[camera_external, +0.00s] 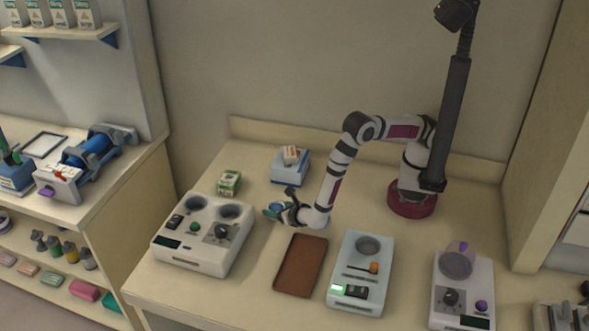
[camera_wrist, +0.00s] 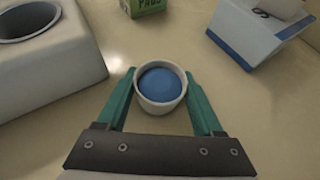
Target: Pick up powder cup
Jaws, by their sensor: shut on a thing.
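The powder cup (camera_wrist: 161,104) is a small white round cup with blue powder in it. In the wrist view it stands between the two green fingers of my gripper (camera_wrist: 161,100), which is shut on its sides. In the external view my gripper (camera_external: 274,211) is low over the table, between the white two-well device and the brown tray. The cup is small and mostly hidden by the fingers there. I cannot tell whether it touches the table.
A white two-well device (camera_external: 188,244) is left of my gripper. A green box (camera_external: 229,182) and a blue-white box (camera_external: 291,170) stand behind it. A brown tray (camera_external: 301,266), a pale device (camera_external: 348,300) and another device with a purple knob (camera_external: 447,312) lie to the right.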

